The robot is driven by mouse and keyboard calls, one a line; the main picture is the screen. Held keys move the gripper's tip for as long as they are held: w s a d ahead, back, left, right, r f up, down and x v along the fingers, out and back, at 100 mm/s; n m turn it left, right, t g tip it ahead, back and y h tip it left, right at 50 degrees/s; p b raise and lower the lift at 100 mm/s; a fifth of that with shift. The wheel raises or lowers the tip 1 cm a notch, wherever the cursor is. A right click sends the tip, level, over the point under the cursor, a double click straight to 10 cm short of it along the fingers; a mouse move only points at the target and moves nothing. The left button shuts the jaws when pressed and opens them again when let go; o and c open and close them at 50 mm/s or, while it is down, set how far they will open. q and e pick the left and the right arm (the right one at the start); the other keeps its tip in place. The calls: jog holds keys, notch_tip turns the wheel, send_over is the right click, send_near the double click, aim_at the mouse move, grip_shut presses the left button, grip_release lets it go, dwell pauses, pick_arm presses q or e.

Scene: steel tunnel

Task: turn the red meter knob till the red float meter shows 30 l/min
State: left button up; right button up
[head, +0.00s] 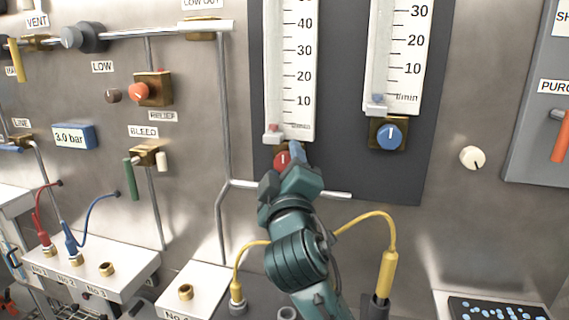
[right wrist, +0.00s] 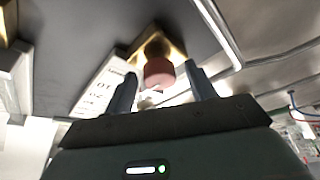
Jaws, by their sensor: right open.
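The red meter knob (head: 282,159) sits on its brass block at the foot of the left float meter (head: 290,75). The meter's red float (head: 274,128) rests at the bottom of the tube, below the 10 mark. My right gripper (head: 290,155) is at the knob and partly hides it in the head view. In the right wrist view the red knob (right wrist: 158,73) lies between the two open fingers (right wrist: 162,90), with a gap on each side. My left gripper is not in view.
A second float meter (head: 398,55) with a blue knob (head: 390,135) is to the right. A cream knob (head: 473,157) is farther right. A yellow cable (head: 385,225) loops beside my right arm. A horizontal pipe (head: 335,194) ends just below the red knob.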

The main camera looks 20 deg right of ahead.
jog(key=shift+s, duration=0.1)
jog(key=shift+c, duration=0.5)
jog(key=c, duration=0.9)
jog(key=m+h+b, duration=0.1)
jog(key=m+b, duration=0.2)
jog(key=b, duration=0.1)
jog(key=m+h+b, duration=0.2)
jog(key=m+b, duration=0.2)
jog(key=shift+a+f+m, duration=0.15)
jog(key=shift+f+m, duration=0.05)
jog(key=shift+m, duration=0.1)
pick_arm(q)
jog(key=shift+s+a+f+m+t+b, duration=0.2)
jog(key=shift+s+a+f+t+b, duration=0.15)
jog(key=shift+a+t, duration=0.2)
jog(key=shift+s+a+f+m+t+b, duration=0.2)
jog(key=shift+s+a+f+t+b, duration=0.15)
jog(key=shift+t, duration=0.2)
pick_arm(e)
jog(key=shift+r+m+h, duration=0.2)
jog(key=shift+m+h, duration=0.6)
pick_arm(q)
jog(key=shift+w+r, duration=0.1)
pick_arm(e)
jog(key=o, duration=1)
